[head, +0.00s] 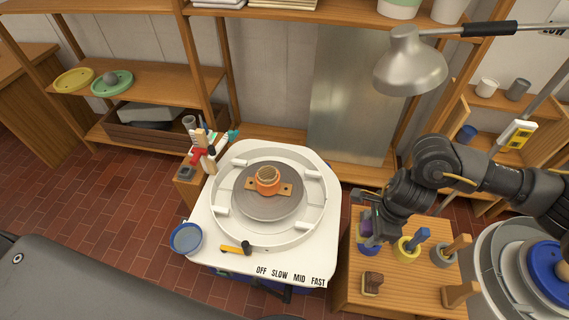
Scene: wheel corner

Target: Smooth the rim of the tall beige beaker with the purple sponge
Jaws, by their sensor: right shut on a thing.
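A small round vessel with a tan top and an orange lower part (267,177) sits at the centre of the grey wheel head (262,212), on an orange-brown bar. It is the likeliest beaker, but its height is hard to tell from above. My right gripper (367,226) points down over the left side of the wooden side table, shut on the purple sponge (366,228). The sponge is low, over or in a dark purple-blue holder (368,246); I cannot tell whether they touch. The fingers are partly hidden by the wrist. My left gripper is out of view.
The side table (405,297) also holds a yellow holder (404,250), a grey holder (443,254) and a brown block (373,281). A blue bowl (186,238) and a yellow-black lever (236,248) are at the wheel's front. A lamp (410,62) hangs above right.

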